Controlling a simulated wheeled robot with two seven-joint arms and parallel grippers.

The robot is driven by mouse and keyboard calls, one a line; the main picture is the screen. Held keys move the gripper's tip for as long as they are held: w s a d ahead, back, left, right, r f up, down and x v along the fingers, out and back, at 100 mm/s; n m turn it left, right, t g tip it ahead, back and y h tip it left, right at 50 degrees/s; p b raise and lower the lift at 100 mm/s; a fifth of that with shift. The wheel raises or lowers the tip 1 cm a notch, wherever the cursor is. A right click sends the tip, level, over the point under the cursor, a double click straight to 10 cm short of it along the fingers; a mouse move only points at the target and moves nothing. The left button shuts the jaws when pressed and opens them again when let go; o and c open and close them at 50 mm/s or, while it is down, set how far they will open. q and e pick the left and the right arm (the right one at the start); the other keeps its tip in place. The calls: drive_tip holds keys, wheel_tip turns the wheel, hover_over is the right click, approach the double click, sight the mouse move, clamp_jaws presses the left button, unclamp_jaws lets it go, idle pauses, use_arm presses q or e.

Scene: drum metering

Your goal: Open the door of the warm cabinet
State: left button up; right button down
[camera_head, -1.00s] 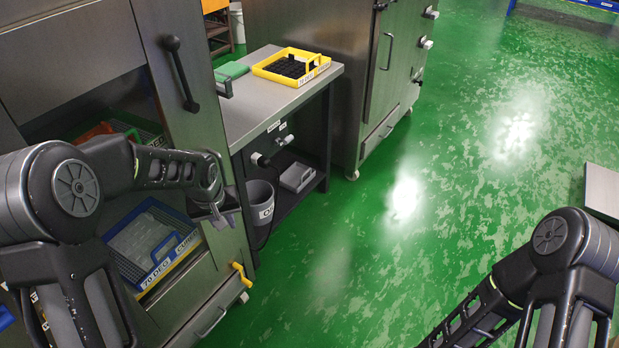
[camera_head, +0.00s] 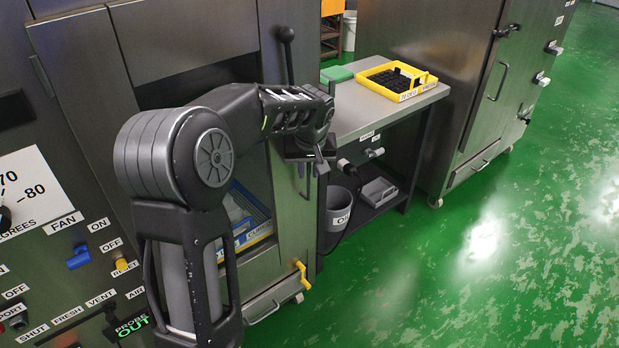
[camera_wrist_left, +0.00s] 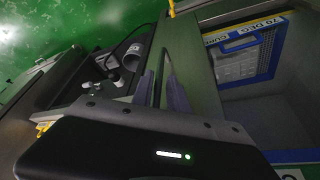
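The warm cabinet (camera_head: 185,30) is the steel unit at the left of the head view. Its door (camera_head: 310,215) has a steel upright with a long dark handle (camera_head: 288,60); my arm hides the handle's lower part. The door looks flush with the cabinet, though I cannot tell for sure that it is shut. My left gripper (camera_head: 312,165) is in front of this upright, below the handle's visible part. In the left wrist view its two fingers (camera_wrist_left: 163,95) are apart, with the upright behind them. I see no firm hold on the handle. My right gripper is out of view.
A blue-rimmed tray (camera_head: 252,238) shows inside the cabinet. Control switches (camera_head: 79,257) are at the left. A steel side table (camera_head: 365,115) with a yellow tray (camera_head: 398,80) and a bin (camera_head: 338,208) below stands right of the door. Green floor (camera_head: 430,290) is clear at the right.

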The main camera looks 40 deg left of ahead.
sight(309, 175)
use_arm(q)
drive_tip(key=x, duration=0.4)
drive_tip(key=shift+w+f, duration=0.1)
drive_tip(key=shift+f, duration=0.15)
drive_tip(key=shift+c, duration=0.4)
clamp_jaws()
idle(0.8)
